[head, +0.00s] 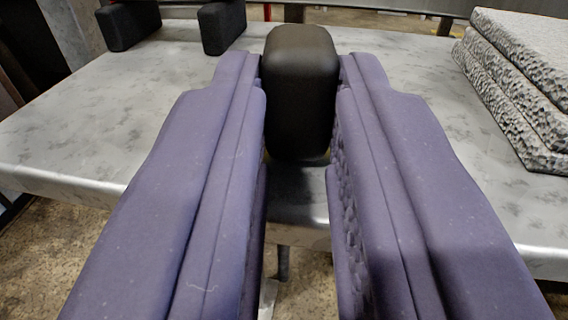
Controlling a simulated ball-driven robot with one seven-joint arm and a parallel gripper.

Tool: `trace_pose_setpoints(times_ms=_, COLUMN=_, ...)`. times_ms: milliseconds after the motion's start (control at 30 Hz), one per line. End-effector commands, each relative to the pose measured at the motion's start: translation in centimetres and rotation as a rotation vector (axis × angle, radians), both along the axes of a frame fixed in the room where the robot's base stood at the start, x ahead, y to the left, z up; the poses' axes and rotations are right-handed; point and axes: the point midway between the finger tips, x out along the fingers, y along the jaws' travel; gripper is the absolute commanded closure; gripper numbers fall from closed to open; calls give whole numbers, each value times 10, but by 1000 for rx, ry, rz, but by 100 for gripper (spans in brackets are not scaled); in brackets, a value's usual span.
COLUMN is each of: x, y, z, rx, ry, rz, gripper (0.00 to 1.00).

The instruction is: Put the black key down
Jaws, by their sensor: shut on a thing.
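The black key (298,85) is a dark, rounded upright block. My gripper (300,90) is shut on it, with one purple finger on each side. The key stands upright between the fingertips, in front of the grey metal table (90,110).
Two other black blocks stand at the table's back left, one at the far left (128,25) and one nearer the middle (222,27). A stack of grey rough-edged slabs (520,75) lies at the right. The tabletop's left middle is clear.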

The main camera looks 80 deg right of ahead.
Motion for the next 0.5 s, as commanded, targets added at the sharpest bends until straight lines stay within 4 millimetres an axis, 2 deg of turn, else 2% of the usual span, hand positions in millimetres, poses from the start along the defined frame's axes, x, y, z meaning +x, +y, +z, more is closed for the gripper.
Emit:
trace_pose_setpoints(times_ms=300, x=0, y=0, z=-3, rx=0, ry=0, rz=1, gripper=100)
trace_pose_setpoints(times_ms=333, x=0, y=0, z=-1, rx=0, ry=0, rz=1, gripper=73)
trace_pose_setpoints(times_ms=400, x=0, y=0, z=-1, rx=0, ry=0, rz=0, gripper=57)
trace_pose_setpoints(times_ms=500, x=0, y=0, z=-1, rx=0, ry=-1, rz=0, gripper=54)
